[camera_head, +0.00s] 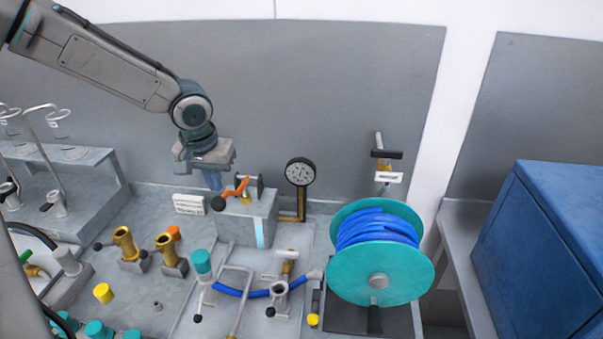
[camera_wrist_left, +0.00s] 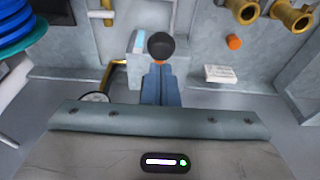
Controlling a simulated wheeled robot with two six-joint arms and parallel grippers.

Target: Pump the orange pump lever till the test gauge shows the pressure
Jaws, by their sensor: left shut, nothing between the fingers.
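The orange pump lever (camera_head: 236,188) sits on top of a grey pump block (camera_head: 250,226) and slopes down to the left to a black ball knob (camera_head: 218,203). In the left wrist view the knob (camera_wrist_left: 161,45) lies just beyond my fingertips, with little of the lever showing. My left gripper (camera_head: 213,184) is shut and empty, its blue fingers close together by the lever; I cannot tell whether they touch it. They also show in the wrist view (camera_wrist_left: 160,70). The round black-rimmed test gauge (camera_head: 299,172) stands right of the block; its reading is too small to tell.
A teal reel (camera_head: 378,273) with blue hose stands at the right. Brass fittings (camera_head: 124,243), a teal-capped valve (camera_head: 201,262) and pipes crowd the front. A white label plate (camera_head: 188,204) lies left of the block. The grey back wall (camera_head: 270,90) rises behind.

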